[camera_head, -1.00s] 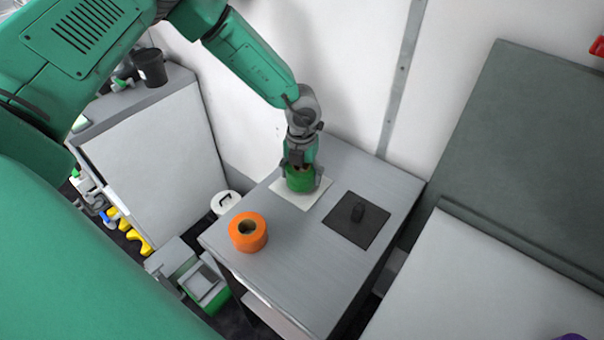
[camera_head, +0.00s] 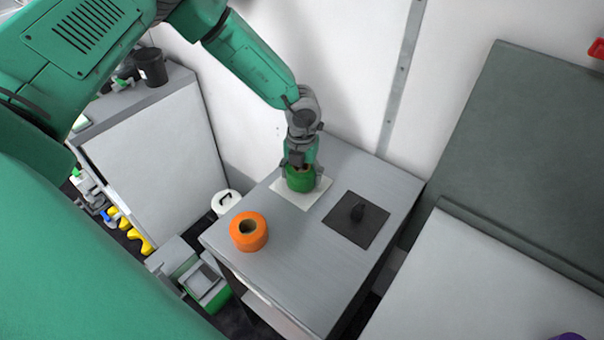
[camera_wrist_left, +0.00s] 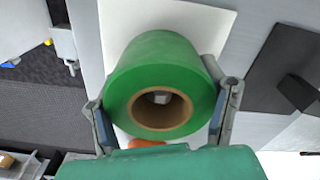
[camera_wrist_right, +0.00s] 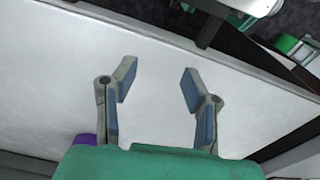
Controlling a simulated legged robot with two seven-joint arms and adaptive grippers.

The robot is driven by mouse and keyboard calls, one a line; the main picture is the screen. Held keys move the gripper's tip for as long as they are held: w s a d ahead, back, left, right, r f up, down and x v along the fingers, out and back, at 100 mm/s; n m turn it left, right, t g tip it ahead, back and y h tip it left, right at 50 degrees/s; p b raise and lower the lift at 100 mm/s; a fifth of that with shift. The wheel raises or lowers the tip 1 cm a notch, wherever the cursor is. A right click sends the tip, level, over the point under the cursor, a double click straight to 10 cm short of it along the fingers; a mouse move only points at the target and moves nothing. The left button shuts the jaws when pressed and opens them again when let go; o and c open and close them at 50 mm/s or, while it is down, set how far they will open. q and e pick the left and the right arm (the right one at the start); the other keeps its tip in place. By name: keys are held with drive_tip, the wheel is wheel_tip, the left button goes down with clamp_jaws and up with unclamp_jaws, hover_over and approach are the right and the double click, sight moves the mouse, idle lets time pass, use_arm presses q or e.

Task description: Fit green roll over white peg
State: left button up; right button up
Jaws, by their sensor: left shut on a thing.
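The green roll (camera_head: 300,181) is in my left gripper (camera_head: 302,178), over the white square base (camera_head: 288,197) on the grey table. In the left wrist view the green roll (camera_wrist_left: 158,62) sits between both fingers of my left gripper (camera_wrist_left: 160,112). The white peg (camera_wrist_left: 158,97) shows as a small pale end inside the roll's hole. The white base (camera_wrist_left: 113,30) lies beyond the roll. I cannot tell if the roll rests on the base. My right gripper (camera_wrist_right: 158,90) is open and empty in the right wrist view.
An orange roll (camera_head: 248,232) stands near the table's left edge. A black square base (camera_head: 345,224) with a black peg (camera_head: 357,212) lies to the right of the white base. The front of the grey table (camera_head: 300,270) is clear. A wall stands behind.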

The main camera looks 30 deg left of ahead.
use_arm(q)
drive_tip(key=shift+f+b, duration=0.35)
drive_tip(key=shift+f, duration=0.2)
use_arm(e)
drive_tip(key=shift+f, duration=0.35)
use_arm(q)
drive_tip(key=o, duration=1)
wheel_tip(320, 180, up, 6)
drive_tip(key=p, duration=0.4)
drive_tip(key=shift+f+p, duration=0.1)
drive_tip(key=shift+p, duration=0.25)
use_arm(e)
wheel_tip(320, 180, up, 5)
drive_tip(key=shift+f, duration=0.15)
use_arm(q)
drive_tip(key=shift+r, duration=2.65)
